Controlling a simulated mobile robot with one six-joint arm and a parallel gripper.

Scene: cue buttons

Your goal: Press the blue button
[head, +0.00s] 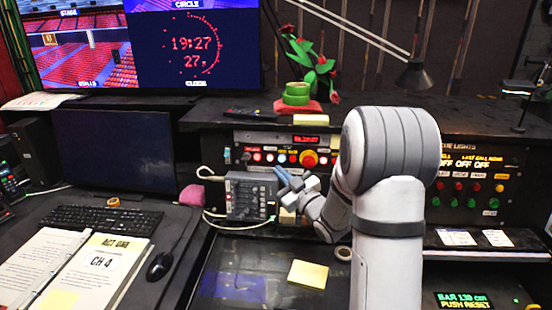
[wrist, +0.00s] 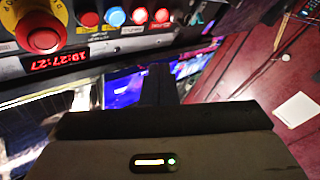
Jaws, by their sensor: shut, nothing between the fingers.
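The blue button (head: 281,156) is in the row on the back control panel, between red buttons and left of a large red mushroom button (head: 309,158). In the wrist view the blue button (wrist: 115,16) shows upside down near the top, beside a red button. My gripper (head: 283,176) is shut and empty, just below the button row and in front of the panel, beside a grey switch box. In the wrist view its dark fingers (wrist: 158,75) lie below the buttons in the picture. They look apart from the blue button; the exact gap is hard to tell.
The grey switch box (head: 250,197) with cables stands left of my gripper. A red clock display (wrist: 55,62) is on the panel near the mushroom button. A tape roll (head: 342,254) and a yellow note (head: 308,274) lie on the desk. A keyboard (head: 107,218) is at left.

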